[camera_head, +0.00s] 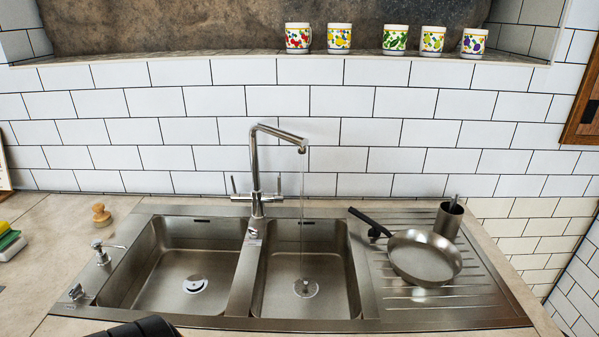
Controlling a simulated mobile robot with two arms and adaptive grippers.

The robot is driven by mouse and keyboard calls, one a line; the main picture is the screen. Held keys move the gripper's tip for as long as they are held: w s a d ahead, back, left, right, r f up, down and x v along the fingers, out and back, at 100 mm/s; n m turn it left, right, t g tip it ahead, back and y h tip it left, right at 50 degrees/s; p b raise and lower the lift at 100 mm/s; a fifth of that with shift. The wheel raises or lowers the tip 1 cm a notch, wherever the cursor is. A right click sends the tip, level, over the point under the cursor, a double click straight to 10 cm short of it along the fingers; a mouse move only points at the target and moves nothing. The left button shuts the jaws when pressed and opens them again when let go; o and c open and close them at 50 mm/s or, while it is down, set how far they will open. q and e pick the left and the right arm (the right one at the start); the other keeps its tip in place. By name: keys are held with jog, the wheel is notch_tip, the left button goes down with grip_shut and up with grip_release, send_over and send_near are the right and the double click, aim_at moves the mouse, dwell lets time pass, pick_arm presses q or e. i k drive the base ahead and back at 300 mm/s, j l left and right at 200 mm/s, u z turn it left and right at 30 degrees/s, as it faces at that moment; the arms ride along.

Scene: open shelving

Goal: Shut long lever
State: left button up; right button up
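A chrome faucet (256,160) stands behind the double sink, its spout turned right over the right basin. A thin stream of water (302,215) runs from the spout into that basin. Two thin lever handles stand upright at the faucet's base, a left lever (234,185) and a right lever (279,185). The right one looks slightly longer, but they are small in view. A black part of mine, seemingly the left gripper (138,328), shows at the bottom edge, well in front of the faucet and apart from it. Its fingers are hidden. My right gripper is out of view.
The left basin (180,260) is empty. A frying pan (424,258) and a metal cup (448,220) stand on the drainboard at right. A soap dispenser (101,252), wooden brush (101,214) and sponges (10,240) are at left. Several mugs (340,37) line the ledge above.

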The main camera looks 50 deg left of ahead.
aim_at(279, 196)
jog(key=l+u, duration=0.15)
jog(key=u, duration=2.5)
jog(key=l, duration=0.05)
